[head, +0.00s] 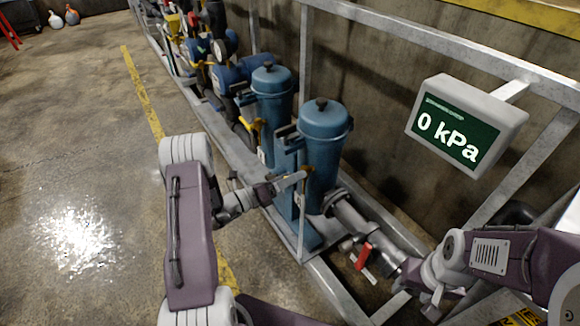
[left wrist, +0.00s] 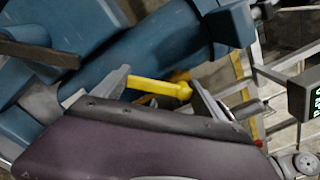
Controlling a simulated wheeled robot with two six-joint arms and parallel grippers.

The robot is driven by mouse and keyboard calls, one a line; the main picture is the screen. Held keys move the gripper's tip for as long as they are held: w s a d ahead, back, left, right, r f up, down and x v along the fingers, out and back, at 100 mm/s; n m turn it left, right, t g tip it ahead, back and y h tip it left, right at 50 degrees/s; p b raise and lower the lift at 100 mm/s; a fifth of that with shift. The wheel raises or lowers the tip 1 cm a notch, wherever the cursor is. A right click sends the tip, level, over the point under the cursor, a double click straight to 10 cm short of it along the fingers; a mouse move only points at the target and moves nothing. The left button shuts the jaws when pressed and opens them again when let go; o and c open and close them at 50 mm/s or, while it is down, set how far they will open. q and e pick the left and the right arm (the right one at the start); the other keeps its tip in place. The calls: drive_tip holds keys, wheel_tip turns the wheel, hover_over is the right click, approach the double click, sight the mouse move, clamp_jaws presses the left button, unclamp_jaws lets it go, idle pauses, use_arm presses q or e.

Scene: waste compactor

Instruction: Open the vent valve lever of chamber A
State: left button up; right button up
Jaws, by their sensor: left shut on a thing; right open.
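Two upright blue chambers stand in a metal frame in the head view: a nearer one (head: 324,150) and a farther one (head: 271,100). No label tells me which is chamber A. My left gripper (head: 298,178) is at the side of the nearer chamber. In the left wrist view its fingers (left wrist: 160,92) are shut on a yellow lever (left wrist: 158,87), which lies across between them. The lever's far end and pivot are partly hidden by the fingers. My right gripper (head: 433,302) is open and empty at the lower right, by the lower pipe.
A display (head: 458,131) reading 0 kPa hangs on the frame at the right. A red lever (head: 362,257) sits on the pipe (head: 354,220) below the nearer chamber. Another yellow handle (head: 258,128) is by the farther chamber. Open floor (head: 80,150) lies left.

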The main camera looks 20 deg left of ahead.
use_arm(q)
drive_tip(key=n+p, duration=0.2)
drive_tip(key=n, duration=0.1)
drive_tip(key=d+n+p, duration=0.1)
drive_tip(key=p, duration=0.1)
drive_tip(key=shift+s+f, duration=0.25)
drive_tip(key=shift+s, duration=0.15)
drive_tip(key=shift+s+d+f+n+p, duration=0.15)
drive_tip(key=shift+n+p, duration=0.3)
drive_tip(key=shift+n, duration=0.35)
drive_tip(key=shift+s+d+f+n+p, duration=0.1)
drive_tip(key=shift+n+p, duration=0.3)
drive_tip(key=shift+n, duration=0.4)
drive_tip(key=shift+s+d+f+n+p, duration=0.15)
drive_tip(key=shift+n+p, duration=0.3)
drive_tip(key=shift+n, duration=0.35)
drive_tip(key=o, duration=2)
drive_tip(key=p+v, duration=0.1)
drive_tip(key=v, duration=0.8)
